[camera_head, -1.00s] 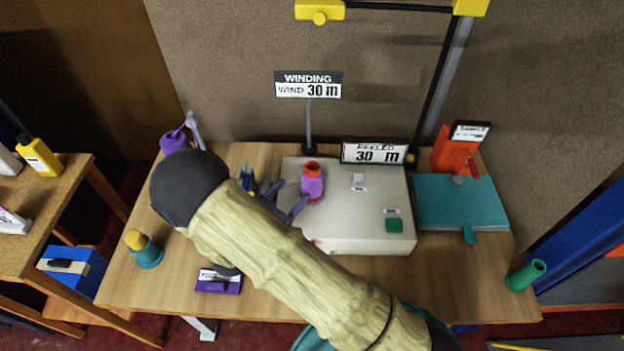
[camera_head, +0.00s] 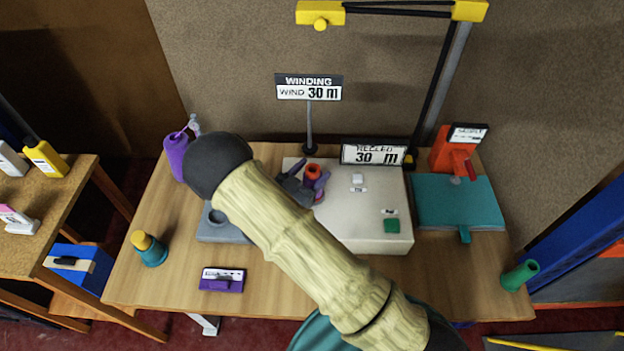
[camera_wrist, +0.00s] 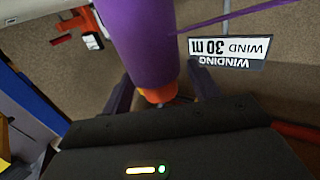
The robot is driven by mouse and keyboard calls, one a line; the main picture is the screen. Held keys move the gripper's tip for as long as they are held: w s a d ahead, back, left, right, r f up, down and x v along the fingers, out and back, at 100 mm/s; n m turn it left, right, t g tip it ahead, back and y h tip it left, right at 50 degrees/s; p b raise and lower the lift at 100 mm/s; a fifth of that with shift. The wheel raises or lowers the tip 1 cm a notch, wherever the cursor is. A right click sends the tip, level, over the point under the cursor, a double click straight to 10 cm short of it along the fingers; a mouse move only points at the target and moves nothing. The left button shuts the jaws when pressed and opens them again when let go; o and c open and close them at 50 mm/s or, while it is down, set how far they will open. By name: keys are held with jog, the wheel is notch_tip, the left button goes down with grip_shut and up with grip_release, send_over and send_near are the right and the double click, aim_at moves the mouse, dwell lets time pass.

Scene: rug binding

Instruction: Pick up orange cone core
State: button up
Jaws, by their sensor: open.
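The orange cone core (camera_head: 313,171) stands on the pale machine box (camera_head: 345,225), wound with purple yarn, its orange top showing. In the wrist view, the purple winding (camera_wrist: 142,45) fills the upper middle and the orange end (camera_wrist: 158,96) of the core shows below it. My gripper (camera_head: 304,186) is at the core, its dark fingers on either side of it. In the wrist view, my gripper (camera_wrist: 163,92) is open with the core between the fingers. Gaps show there, and I cannot tell whether either finger touches.
The winding sign (camera_head: 309,88) and a second 30 m sign (camera_head: 374,153) stand close behind. A purple cone (camera_head: 176,155) is at the back left. A yellow-topped teal cone (camera_head: 149,250) and a purple label holder (camera_head: 222,280) are at the front left. A teal pad (camera_head: 458,202) lies right.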

jog(key=shift+w+d, duration=0.3)
jog(key=shift+d, duration=0.05)
jog(key=shift+s, duration=0.1)
jog(key=shift+a, duration=0.2)
jog(key=shift+c, duration=0.9)
grip_shut()
jog(key=shift+d, duration=0.1)
notch_tip(320, 180, up, 10)
jog(key=b, duration=0.1)
